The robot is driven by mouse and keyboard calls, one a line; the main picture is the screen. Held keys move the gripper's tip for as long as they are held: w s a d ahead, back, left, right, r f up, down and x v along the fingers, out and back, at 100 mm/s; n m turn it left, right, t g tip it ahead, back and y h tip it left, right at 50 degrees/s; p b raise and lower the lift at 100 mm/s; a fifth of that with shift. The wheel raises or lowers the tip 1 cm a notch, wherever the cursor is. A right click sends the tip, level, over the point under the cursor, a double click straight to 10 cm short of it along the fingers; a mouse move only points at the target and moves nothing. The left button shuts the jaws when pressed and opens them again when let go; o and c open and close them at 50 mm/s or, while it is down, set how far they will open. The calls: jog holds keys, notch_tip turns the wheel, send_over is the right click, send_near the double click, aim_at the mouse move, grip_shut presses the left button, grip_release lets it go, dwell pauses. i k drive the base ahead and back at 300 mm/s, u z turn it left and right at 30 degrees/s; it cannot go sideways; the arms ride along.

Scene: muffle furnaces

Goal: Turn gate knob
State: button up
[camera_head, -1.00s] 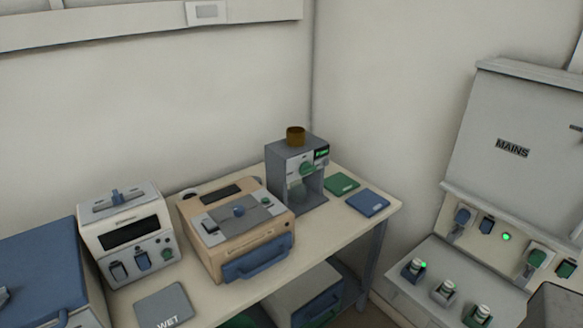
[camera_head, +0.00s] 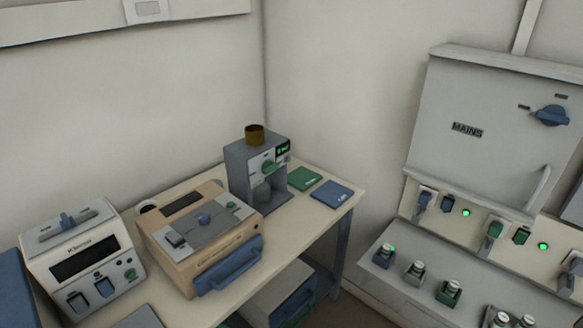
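No knob in view is labelled as the gate knob, so I cannot tell which one it is. A grey upright machine (camera_head: 236,176) stands at the table's far corner, with a brown cup (camera_head: 255,135) on top, a green display (camera_head: 283,149) and a round knob on its front. The grey MAINS cabinet (camera_head: 470,95) on the right wall has a blue rotary handle (camera_head: 551,116). My gripper is not in view.
A white unit (camera_head: 82,260) stands left of the tan one. Green (camera_head: 304,180) and blue (camera_head: 333,194) pads lie on the table (camera_head: 300,220). Plugs and sockets line a panel (camera_head: 480,222) below the cabinet. A bare floor gap lies between table and panel.

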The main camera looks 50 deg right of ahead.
aim_at(268, 166)
jog(key=z, duration=4.65)
jog(key=i, duration=0.1)
jog(key=u, duration=3.35)
jog(key=k, duration=0.95)
jog(key=u, duration=0.2)
jog(key=i, duration=0.95)
jog(key=z, duration=0.05)
